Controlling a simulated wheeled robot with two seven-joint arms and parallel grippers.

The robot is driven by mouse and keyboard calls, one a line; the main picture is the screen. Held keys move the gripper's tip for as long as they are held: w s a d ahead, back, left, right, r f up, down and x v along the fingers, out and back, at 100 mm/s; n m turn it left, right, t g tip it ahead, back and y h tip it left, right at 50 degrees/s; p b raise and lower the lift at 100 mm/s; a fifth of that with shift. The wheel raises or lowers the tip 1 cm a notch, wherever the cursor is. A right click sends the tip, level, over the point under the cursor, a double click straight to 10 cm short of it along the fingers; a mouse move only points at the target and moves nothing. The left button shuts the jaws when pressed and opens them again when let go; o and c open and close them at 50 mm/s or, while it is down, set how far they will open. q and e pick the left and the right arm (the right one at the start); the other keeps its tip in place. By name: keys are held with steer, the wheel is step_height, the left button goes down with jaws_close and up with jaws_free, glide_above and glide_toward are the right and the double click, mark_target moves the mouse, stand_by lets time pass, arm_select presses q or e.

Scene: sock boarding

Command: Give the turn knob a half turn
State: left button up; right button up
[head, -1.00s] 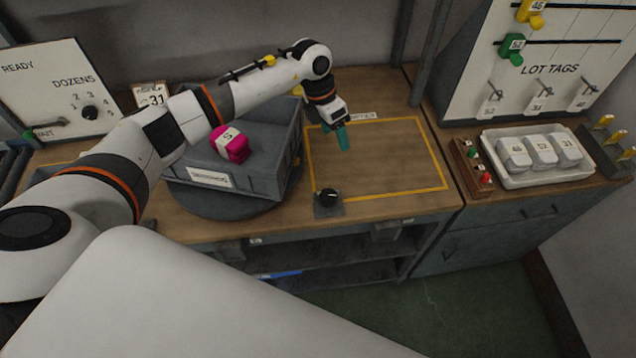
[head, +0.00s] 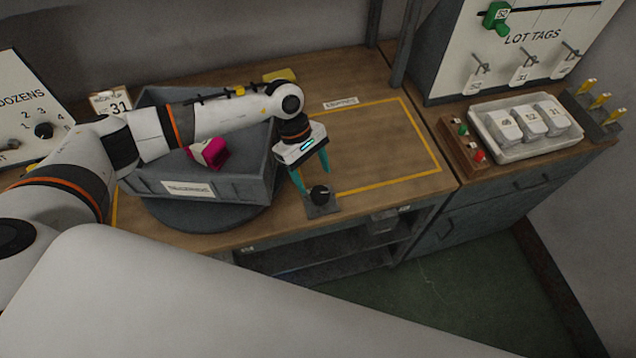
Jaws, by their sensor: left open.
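The turn knob (head: 320,193) is a small black knob with a light mark, on a dark square plate at the front edge of the wooden bench. My left gripper (head: 313,187) is open, with teal fingers pointing down at the knob. One finger is to the left of the knob and the other is behind it and to the right. I cannot tell whether the fingers touch it. My right gripper is not in view.
A grey bin (head: 225,185) with a magenta bundle (head: 209,153) stands on a dark round turntable (head: 205,217) left of the knob. A yellow-outlined area (head: 385,150) on the bench is empty. A white tray (head: 490,143) and a button box (head: 463,143) are at the right.

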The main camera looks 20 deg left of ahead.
mark_target(319, 191)
arm_select(q)
steer(key=p+x, duration=0.1)
steer(key=x, duration=0.4)
steer(key=shift+d+f, duration=0.1)
steer(key=shift+f, duration=0.15)
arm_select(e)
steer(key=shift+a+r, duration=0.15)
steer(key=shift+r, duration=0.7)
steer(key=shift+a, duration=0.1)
arm_select(q)
steer(key=shift+c, duration=1)
steer(key=c, duration=0.8)
steer(key=shift+f+n+t+b, duration=0.2)
steer(key=shift+n+t+b, duration=0.1)
steer(key=shift+n+b, duration=0.45)
steer(key=shift+s+r+n, duration=0.1)
steer(key=shift+r+n, duration=0.05)
steer(key=shift+n, duration=0.5)
steer(key=shift+t+h, duration=0.3)
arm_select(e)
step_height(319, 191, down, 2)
